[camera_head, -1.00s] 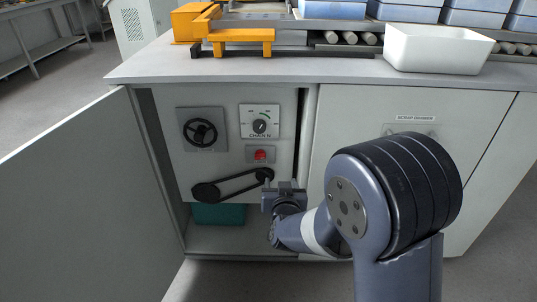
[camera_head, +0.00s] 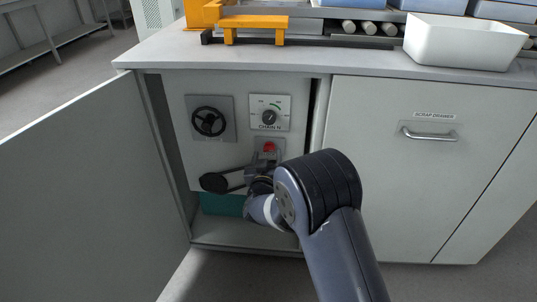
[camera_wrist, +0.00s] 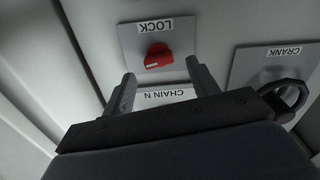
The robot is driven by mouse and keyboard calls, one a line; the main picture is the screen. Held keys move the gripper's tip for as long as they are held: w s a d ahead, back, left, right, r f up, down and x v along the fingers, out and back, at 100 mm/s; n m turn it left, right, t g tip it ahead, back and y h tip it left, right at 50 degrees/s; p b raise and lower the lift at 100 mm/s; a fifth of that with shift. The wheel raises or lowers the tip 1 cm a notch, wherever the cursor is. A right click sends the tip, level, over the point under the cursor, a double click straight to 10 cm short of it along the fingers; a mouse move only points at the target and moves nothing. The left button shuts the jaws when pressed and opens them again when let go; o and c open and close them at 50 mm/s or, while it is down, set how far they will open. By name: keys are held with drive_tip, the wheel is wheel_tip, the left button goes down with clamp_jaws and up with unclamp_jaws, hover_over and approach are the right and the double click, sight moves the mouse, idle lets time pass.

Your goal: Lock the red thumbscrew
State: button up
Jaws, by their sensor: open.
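The red thumbscrew (camera_head: 269,147) sits on a small grey plate inside the open cabinet, below the CHAIN N dial (camera_head: 269,115). In the wrist view, the thumbscrew (camera_wrist: 158,56) shows on its LOCK plate (camera_wrist: 135,42), with the label upside down. My gripper (camera_head: 266,158) is open in front of the panel, at and just below the thumbscrew in the head view. In the wrist view, my open fingers (camera_wrist: 160,70) stand to either side of the thumbscrew's line, with nothing between them. I cannot tell how much depth separates the fingertips from it.
A black handwheel (camera_head: 209,121) is left of the dial; its CRANK plate (camera_wrist: 250,65) shows in the wrist view. The open door (camera_head: 90,190) bounds the left; the scrap drawer front (camera_head: 430,180) is at right.

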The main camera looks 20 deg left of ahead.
sight(268, 149)
drive_tip(key=shift+x, duration=1.6)
drive_tip(key=shift+c, duration=0.4)
drive_tip(key=c, duration=0.9)
